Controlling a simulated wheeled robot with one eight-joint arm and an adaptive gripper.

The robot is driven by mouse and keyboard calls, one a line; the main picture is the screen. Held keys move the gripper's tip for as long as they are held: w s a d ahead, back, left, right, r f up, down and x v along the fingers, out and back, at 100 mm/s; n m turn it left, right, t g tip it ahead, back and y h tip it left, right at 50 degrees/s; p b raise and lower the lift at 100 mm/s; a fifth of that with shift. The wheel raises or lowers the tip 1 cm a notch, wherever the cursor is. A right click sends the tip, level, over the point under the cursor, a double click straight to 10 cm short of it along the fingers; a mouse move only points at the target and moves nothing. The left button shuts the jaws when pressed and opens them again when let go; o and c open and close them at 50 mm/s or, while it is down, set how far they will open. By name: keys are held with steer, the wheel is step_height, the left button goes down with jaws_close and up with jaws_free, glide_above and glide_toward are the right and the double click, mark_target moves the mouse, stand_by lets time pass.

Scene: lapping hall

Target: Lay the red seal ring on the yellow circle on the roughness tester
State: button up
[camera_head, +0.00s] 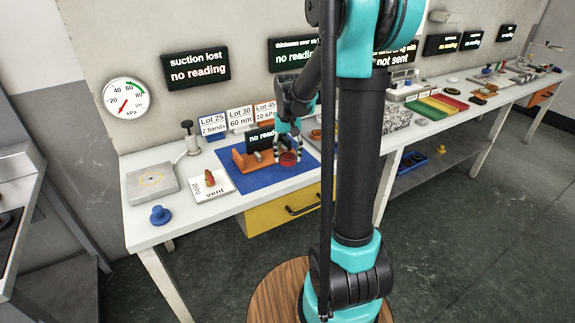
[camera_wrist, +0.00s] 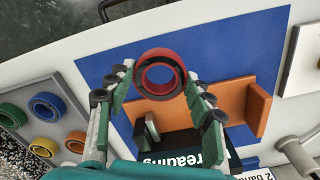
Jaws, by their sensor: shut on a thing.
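The red seal ring (camera_head: 289,162) is between the fingertips of my gripper (camera_head: 288,155), over the blue mat (camera_head: 266,188). I cannot tell clearly whether the ring clears the mat. A flat grey block with a yellow circle on top (camera_head: 153,188), which looks like the roughness tester, sits at the left end of the bench.
An orange fixture (camera_wrist: 230,96) with a "no reading" display (camera_head: 262,137) stands close to the ring on the mat. A blue knob (camera_head: 160,215) lies in front of the tester.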

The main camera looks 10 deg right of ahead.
mark_target(288, 172)
steer(key=shift+f, duration=2.2)
steer(key=o, duration=0.8)
steer(key=shift+f, duration=0.15)
steer(key=o, duration=0.5)
